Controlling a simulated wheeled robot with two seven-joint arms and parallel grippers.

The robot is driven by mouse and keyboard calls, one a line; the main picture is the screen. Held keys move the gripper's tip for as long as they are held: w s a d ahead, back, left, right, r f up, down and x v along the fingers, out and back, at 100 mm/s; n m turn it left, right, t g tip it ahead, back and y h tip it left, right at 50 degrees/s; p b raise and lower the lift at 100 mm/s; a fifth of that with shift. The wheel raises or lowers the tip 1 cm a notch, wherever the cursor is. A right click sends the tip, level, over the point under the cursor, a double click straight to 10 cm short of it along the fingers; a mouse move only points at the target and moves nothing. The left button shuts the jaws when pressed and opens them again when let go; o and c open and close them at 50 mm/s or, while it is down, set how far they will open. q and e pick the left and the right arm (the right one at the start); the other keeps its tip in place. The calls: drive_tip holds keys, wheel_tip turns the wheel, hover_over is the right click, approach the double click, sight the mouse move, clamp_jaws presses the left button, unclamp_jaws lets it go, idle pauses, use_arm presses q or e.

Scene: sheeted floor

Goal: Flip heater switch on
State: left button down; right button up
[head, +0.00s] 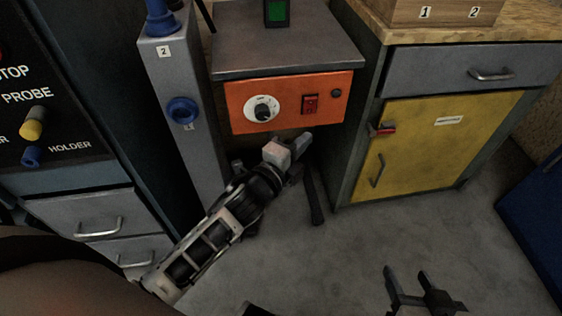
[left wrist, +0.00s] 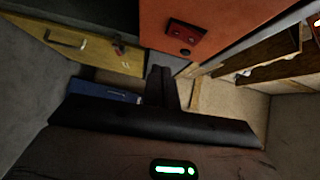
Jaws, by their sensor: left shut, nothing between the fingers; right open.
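The heater is a grey-topped box with an orange front panel (head: 285,115) in the head view. Its red rocker switch (head: 310,104) sits right of a white dial (head: 262,109). My left gripper (head: 306,138) is shut and empty, just below the panel's lower edge and under the switch. In the left wrist view the shut fingers (left wrist: 161,75) are below and left of the red switch (left wrist: 185,40), apart from it. Which way the switch is tipped is too small to tell. My right gripper (head: 418,276) is open and empty, low over the floor at the bottom right.
A grey post with blue knobs (head: 182,110) stands left of the heater. A cabinet with a yellow door (head: 440,140) and a red latch (head: 382,129) stands to the right. A blue object (head: 540,215) is at the far right. The floor between is mostly clear.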

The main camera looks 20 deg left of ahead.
use_arm(q)
drive_tip(key=v, duration=0.7)
drive_tip(key=shift+f, duration=0.5)
